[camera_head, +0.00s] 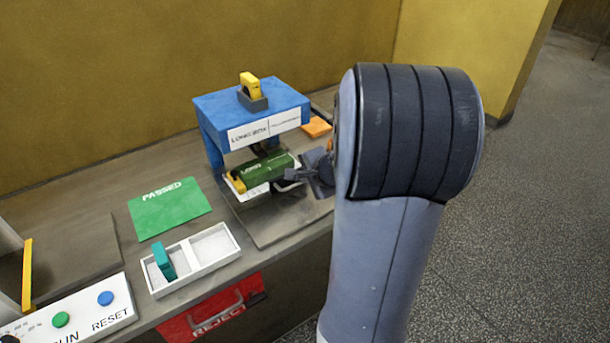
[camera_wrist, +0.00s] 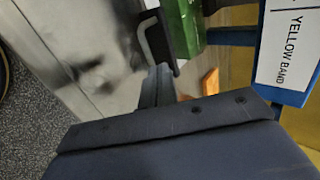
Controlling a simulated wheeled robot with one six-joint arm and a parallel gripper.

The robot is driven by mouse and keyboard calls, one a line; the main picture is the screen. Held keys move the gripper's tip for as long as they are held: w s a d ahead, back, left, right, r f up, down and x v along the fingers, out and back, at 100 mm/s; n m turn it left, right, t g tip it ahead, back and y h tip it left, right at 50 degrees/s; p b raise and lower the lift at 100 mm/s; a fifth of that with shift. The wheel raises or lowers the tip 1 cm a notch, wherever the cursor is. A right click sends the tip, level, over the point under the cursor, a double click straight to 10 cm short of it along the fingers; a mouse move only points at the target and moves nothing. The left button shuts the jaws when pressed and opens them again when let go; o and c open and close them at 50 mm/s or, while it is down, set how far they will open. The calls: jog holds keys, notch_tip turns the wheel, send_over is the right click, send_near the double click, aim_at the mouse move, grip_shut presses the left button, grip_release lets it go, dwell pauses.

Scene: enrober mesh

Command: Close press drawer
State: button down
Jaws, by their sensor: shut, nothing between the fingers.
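The blue press (camera_head: 245,104) stands on the counter, with a yellow handle on top and a label reading "LONG BOX" and "YELLOW BAND". A green box (camera_head: 268,167) with a white label and a yellow end lies beneath it. In the wrist view, a dark drawer front (camera_wrist: 166,38) with a metal loop handle (camera_wrist: 147,45) stands beside the green box (camera_wrist: 187,25). The drawer's depth under the press is hard to tell. My gripper (camera_head: 292,176) is shut and empty at the press's right side. Its fingertips (camera_wrist: 162,72) are close to the handle; contact is unclear.
A green PASSED mat (camera_head: 168,208) and a white two-part tray (camera_head: 215,247) with a teal block (camera_head: 164,260) lie left and in front. An orange block (camera_head: 317,127) lies behind my gripper. Floor is open at right.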

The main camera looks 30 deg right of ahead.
aim_at(281, 170)
jog(key=x, duration=0.6)
jog(key=shift+w+f, duration=0.2)
jog(key=shift+w, duration=0.05)
jog(key=w, duration=0.4)
jog(key=shift+w+a, duration=0.1)
jog(key=shift+w, duration=0.1)
jog(key=shift+r, duration=0.25)
